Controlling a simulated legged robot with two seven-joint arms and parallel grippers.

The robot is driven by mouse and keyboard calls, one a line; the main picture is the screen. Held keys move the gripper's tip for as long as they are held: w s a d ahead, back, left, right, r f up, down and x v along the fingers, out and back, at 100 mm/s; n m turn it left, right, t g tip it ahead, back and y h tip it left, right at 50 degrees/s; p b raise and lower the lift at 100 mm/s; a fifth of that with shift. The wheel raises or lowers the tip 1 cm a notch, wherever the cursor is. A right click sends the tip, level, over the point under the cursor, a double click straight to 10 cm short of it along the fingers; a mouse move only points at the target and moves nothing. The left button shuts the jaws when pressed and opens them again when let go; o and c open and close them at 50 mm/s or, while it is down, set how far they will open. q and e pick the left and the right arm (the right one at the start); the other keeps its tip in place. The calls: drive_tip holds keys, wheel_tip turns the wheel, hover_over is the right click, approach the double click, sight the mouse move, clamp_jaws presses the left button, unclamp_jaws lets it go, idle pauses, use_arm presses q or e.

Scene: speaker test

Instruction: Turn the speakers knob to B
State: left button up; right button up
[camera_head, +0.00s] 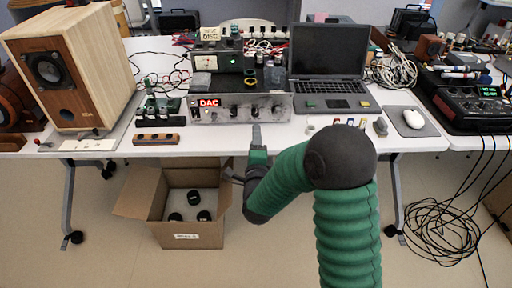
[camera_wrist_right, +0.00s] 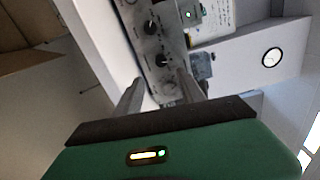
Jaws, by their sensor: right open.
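A silver amplifier (camera_head: 215,116) with a lit red "DAC" display stands on the white table. Dark round knobs line its front panel; in the right wrist view one knob (camera_wrist_right: 162,61) is just ahead of the gap between the fingers and another knob (camera_wrist_right: 150,28) is farther off. The labels are too small to read, so I cannot tell which is the speakers knob or where it points. My right gripper (camera_head: 256,130) is just in front of the panel. In the right wrist view my right gripper (camera_wrist_right: 157,88) is open, with nothing between its fingers. My left gripper is not in view.
A laptop (camera_head: 317,70) stands right of the amplifier, with a mouse (camera_head: 412,118) farther right. A large wooden speaker (camera_head: 95,65) is at the left. A wooden strip (camera_head: 157,138) lies by the front edge. An open cardboard box (camera_head: 195,232) is on the floor.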

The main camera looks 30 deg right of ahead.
drive_tip(key=v, duration=0.5)
drive_tip(key=shift+s+a, duration=0.1)
drive_tip(key=shift+s, duration=0.2)
